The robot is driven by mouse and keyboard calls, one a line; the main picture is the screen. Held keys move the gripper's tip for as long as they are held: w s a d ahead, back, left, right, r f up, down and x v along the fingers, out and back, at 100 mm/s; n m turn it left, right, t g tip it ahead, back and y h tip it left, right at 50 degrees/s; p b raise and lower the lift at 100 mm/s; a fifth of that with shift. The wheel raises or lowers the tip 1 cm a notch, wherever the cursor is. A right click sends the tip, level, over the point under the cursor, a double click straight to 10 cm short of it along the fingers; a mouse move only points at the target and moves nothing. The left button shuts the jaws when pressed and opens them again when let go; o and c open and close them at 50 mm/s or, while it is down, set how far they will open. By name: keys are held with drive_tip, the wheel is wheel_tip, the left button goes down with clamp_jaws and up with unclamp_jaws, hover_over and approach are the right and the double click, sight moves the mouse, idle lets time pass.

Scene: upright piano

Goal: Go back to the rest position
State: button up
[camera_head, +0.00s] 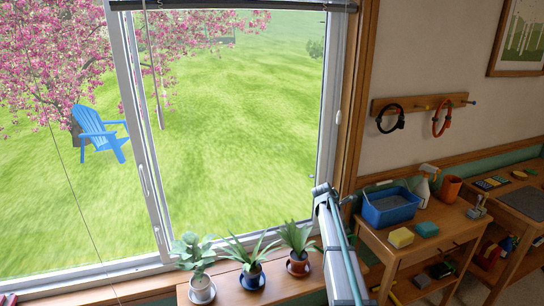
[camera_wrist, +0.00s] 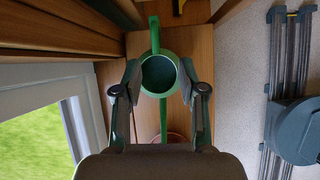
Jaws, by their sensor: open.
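My gripper (camera_wrist: 161,82) is in the wrist view, with its two fingers apart. A green watering can (camera_wrist: 158,52) with a round, dark opening lies between the fingers in that view. I cannot tell whether either finger touches it. Its narrow green parts extend above and below the round body in the picture. In the head view, my arm stands in front of the right end of the window sill. My gripper and the watering can cannot be made out there.
Three potted plants, one in a white pot (camera_head: 201,290), stand on the wooden sill by the window, left of my arm. To the right, a wooden table (camera_head: 398,252) holds a blue bin (camera_head: 390,208). In the wrist view, wooden panels flank the can.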

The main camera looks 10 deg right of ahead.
drive_tip(key=s+a+f+m+y, duration=0.2)
drive_tip(key=s+a+f+m, duration=0.5)
drive_tip(key=s, duration=0.5)
drive_tip(key=s+a+f+m+g+y, duration=0.15)
drive_tip(key=s+a+f+m, duration=0.35)
drive_tip(key=s+a, duration=0.6)
drive_tip(key=s+a+f+m+y, duration=0.35)
drive_tip(key=s+a+m, duration=0.35)
drive_tip(key=s, duration=0.6)
drive_tip(key=s+f+g, duration=0.3)
drive_tip(key=s+f, duration=0.6)
drive_tip(key=s, duration=0.5)
drive_tip(key=s+f+g, duration=0.3)
drive_tip(key=s+f, duration=0.6)
drive_tip(key=s, duration=0.5)
drive_tip(key=shift+s+f+m+g+h, duration=0.15)
drive_tip(key=shift+f+m+g+h, duration=0.15)
drive_tip(key=shift+f+g+h, duration=0.1)
